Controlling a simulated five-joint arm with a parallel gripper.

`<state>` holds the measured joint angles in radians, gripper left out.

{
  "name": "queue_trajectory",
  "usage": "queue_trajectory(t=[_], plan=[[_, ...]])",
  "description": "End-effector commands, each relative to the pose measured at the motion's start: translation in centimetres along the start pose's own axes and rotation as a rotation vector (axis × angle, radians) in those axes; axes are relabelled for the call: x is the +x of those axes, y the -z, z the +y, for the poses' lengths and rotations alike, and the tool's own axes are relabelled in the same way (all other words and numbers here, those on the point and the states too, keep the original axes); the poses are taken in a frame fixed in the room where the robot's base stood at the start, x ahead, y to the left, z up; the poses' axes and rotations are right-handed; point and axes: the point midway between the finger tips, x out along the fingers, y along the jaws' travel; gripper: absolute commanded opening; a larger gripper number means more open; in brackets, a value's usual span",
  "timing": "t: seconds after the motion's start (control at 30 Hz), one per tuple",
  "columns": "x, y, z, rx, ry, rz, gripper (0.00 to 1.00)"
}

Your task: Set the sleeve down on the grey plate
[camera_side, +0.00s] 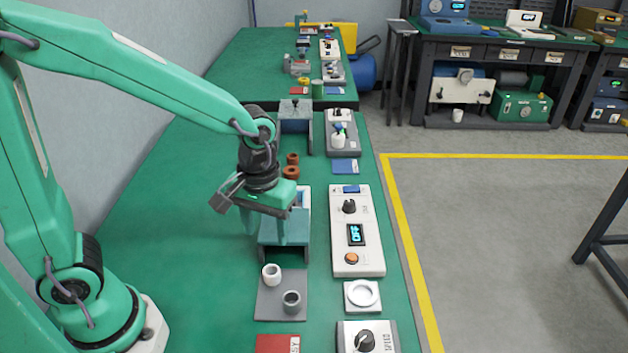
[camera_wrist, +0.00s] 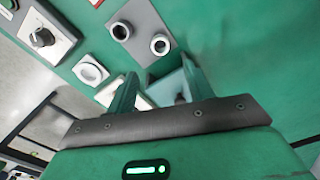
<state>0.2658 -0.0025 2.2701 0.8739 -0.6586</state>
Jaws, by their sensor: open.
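The grey plate (camera_side: 266,308) lies on the green bench top in front of a teal fixture. A white hollow cylinder (camera_side: 271,274) and a dark grey hollow cylinder (camera_side: 291,301) stand upright on it, apart from each other. I cannot tell which is the sleeve. In the wrist view the plate (camera_wrist: 146,18) carries the dark one (camera_wrist: 122,30) and the pale one (camera_wrist: 160,45). My gripper (camera_side: 266,238) is open above the teal fixture (camera_side: 270,253), behind the plate in the side view. In the wrist view nothing is gripped between the fingers (camera_wrist: 160,86). The fingers hide part of the fixture.
A control box (camera_side: 357,262) reading OFF stands right of the fixture. A white dish on a square base (camera_side: 362,295) sits right of the plate. A red card (camera_side: 277,344) lies in front. Brown rings (camera_side: 291,172) stand behind my gripper. The bench left of the plate is clear.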

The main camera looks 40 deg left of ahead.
Motion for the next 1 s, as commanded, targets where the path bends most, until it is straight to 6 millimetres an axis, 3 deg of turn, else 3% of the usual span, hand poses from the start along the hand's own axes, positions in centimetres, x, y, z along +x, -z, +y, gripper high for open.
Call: queue_trajectory(t=[0.57,0.77,1.0], plan=[[-0.3,0.0,-0.2,0.006,-0.006,0.008,0.52],[-2.0,0.0,-1.2,0.043,-0.035,0.051,0.52],[-5.4,-0.4,-3.8,0.132,-0.085,0.157,0.52]])
